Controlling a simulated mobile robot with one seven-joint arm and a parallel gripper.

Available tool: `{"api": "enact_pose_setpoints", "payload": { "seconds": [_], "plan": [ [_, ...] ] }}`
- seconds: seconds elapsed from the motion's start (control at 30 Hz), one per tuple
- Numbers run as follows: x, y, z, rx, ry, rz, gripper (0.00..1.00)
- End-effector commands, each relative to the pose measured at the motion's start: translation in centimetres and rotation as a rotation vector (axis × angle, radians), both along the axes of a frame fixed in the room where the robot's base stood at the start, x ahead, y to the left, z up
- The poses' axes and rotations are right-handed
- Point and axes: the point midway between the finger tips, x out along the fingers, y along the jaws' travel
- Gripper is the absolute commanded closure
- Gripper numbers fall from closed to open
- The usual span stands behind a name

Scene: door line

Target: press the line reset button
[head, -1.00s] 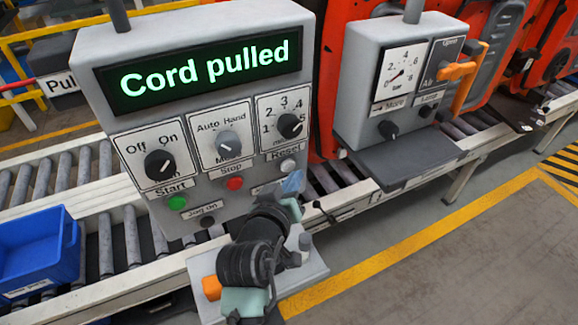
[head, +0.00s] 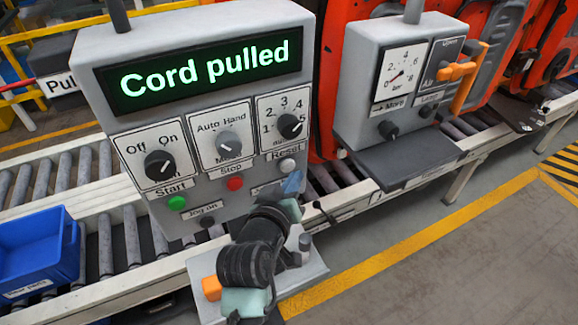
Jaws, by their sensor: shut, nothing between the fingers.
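The reset button (head: 287,165) is a small white-grey round button under the "Reset" label, at the lower right of the grey control panel (head: 95,72). The panel's display (head: 200,68) reads "Cord pulled". My gripper (head: 292,184) is shut and empty, just below the reset button in the picture. I cannot tell how far it is from the panel face. The button is in plain view above the fingertips. The label below the button is partly hidden by my gripper.
The red stop button (head: 235,183), the green start button (head: 176,202) and the dark jog button (head: 207,221) sit nearby. Three knobs are above. A second box with a gauge (head: 403,72) and orange valve handle (head: 457,72) stands to the right. A blue bin (head: 38,250) sits at left.

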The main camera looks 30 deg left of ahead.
Motion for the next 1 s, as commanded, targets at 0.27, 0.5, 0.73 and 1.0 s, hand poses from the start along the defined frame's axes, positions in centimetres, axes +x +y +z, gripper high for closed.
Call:
{"api": "enact_pose_setpoints", "payload": {
  "seconds": [0.27,0.5,0.73,1.0],
  "plan": [
    [0.0,0.0,0.0,0.0,0.0,0.0,1.0],
    [0.01,0.01,0.01,0.0,0.0,0.0,1.0],
    [0.37,0.46,-0.01,0.0,-0.001,0.0,1.0],
    [0.53,0.67,0.01,0.0,0.0,0.0,1.0]
  ]
}}
